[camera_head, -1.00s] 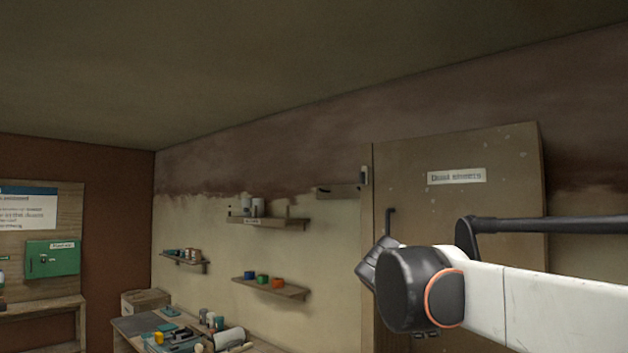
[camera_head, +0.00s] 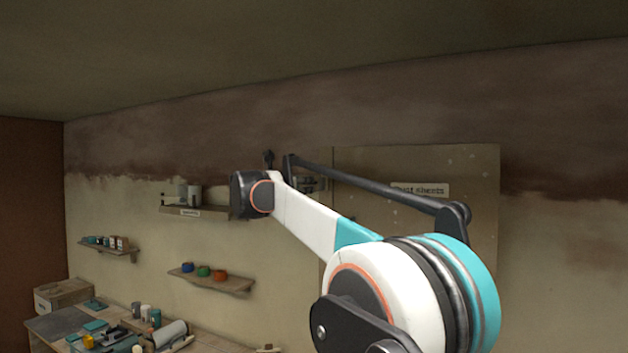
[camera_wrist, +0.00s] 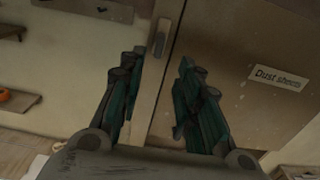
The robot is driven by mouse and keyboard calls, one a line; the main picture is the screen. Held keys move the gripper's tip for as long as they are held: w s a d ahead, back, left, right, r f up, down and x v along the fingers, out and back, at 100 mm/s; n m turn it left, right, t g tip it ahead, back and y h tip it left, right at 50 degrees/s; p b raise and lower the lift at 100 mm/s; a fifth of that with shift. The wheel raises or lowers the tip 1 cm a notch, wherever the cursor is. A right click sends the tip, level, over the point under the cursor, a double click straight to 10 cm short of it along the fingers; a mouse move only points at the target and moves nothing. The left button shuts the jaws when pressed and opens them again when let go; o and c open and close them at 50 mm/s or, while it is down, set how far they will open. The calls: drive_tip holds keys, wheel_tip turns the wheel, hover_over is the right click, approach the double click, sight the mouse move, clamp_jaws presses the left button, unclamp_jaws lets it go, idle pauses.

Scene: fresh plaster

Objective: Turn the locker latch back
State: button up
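The tall brown locker (camera_head: 450,165) stands against the wall, with a "Dust sheets" label (camera_wrist: 278,78) on its door. In the wrist view a small upright grey latch (camera_wrist: 160,38) sits on the strip at the door's left edge. My gripper (camera_wrist: 160,58) is open and empty, its dark green fingers spread on either side of that strip. The latch shows just beyond and between the fingertips; I cannot tell how far away it is or whether anything touches. In the head view my arm covers the locker's left edge, and the latch is not clear there.
Wall shelves (camera_head: 212,282) with small pots and jars are left of the locker. A cluttered workbench (camera_head: 50,328) stands below them at lower left. A shelf (camera_wrist: 95,8) also shows at upper left in the wrist view. The wall right of the locker is bare.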

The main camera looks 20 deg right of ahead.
drive_tip(key=p+x, duration=0.3)
drive_tip(key=x, duration=0.9)
drive_tip(key=shift+w+d, duration=0.1)
clamp_jaws()
